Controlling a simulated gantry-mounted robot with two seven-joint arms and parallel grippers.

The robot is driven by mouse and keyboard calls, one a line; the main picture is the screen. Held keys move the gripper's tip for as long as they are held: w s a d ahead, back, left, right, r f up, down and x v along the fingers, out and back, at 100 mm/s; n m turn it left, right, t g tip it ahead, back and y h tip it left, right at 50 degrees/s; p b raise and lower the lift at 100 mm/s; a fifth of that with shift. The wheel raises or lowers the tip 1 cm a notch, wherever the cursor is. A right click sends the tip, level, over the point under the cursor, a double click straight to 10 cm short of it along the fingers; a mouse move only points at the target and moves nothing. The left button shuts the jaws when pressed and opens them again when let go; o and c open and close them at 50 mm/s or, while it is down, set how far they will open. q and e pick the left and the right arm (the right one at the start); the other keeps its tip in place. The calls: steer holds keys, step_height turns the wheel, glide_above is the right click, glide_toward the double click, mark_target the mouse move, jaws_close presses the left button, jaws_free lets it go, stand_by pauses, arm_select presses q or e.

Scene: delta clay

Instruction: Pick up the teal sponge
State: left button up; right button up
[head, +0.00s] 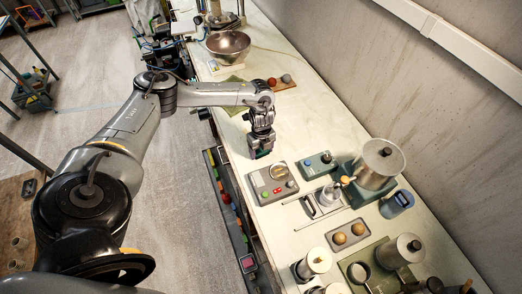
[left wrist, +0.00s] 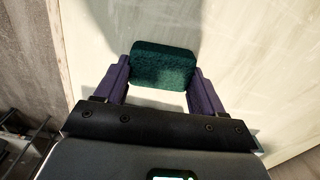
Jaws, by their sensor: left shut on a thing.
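The teal sponge (left wrist: 163,65) is a dark green-teal block with rounded corners. In the left wrist view it sits between the two purple fingers of my left gripper (left wrist: 163,76), which are shut on its two ends. In the head view my left gripper (head: 261,151) points down over the white bench near its front edge, and only a small bit of green shows at its tips. I cannot tell whether the sponge touches the bench top. My right gripper is not in view.
On the white bench (head: 310,120), a grey box with a dial and buttons (head: 272,183) stands just in front of the gripper, with a smaller teal box (head: 319,165) beside it. A metal bowl (head: 228,45) stands at the far end. Bench right of the gripper is clear.

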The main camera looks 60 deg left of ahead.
arm_select(q)
step_height(320, 180, up, 4)
steer(key=shift+w+r, duration=0.1)
steer(key=shift+r, duration=0.1)
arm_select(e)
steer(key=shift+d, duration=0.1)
arm_select(q)
steer(key=d, duration=0.1)
steer(key=w+d+r, duration=0.1)
steer(key=d+r, duration=0.1)
steer(key=shift+w+d, duration=0.25)
steer(key=shift+d, duration=0.1)
steer(key=w+d+r+p, duration=0.2)
steer(key=d+r+p, duration=0.1)
steer(key=d, duration=0.4)
steer(key=shift+w+r, duration=0.4)
steer(key=shift+r, duration=0.4)
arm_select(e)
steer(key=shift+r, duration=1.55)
arm_select(q)
steer(key=shift+d, duration=0.1)
steer(key=o, duration=0.3)
steer(key=shift+c, duration=1.2)
